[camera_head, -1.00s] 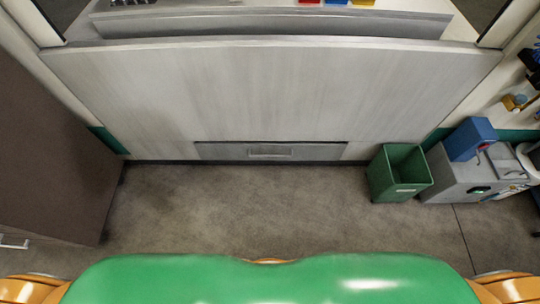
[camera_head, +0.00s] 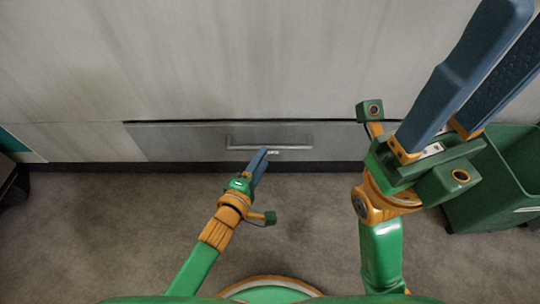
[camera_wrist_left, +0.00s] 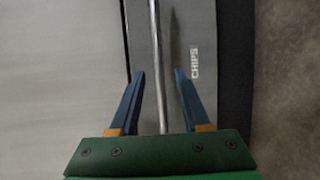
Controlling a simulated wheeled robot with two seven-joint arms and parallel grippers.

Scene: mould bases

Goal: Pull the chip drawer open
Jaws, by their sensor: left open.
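The chip drawer (camera_head: 170,141) is a wide grey panel low in the pale cabinet front; it looks shut. Its horizontal bar handle (camera_head: 298,148) is at the middle. My left gripper (camera_head: 262,153) is at the handle, with its blue fingers open. In the left wrist view, the handle bar (camera_wrist_left: 155,30) runs between the open fingers (camera_wrist_left: 160,75), with a gap visible on each side. A "CHIPS" label (camera_wrist_left: 194,63) shows on the drawer front (camera_wrist_left: 206,25). My right gripper (camera_head: 505,45) is raised at the upper right, its fingers apart and nothing seen between them.
A green bin (camera_head: 490,205) stands on the floor at the right, partly behind my right gripper. The grey floor (camera_head: 110,225) in front of the drawer is clear on the left. A dark plinth (camera_head: 90,167) runs under the cabinet.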

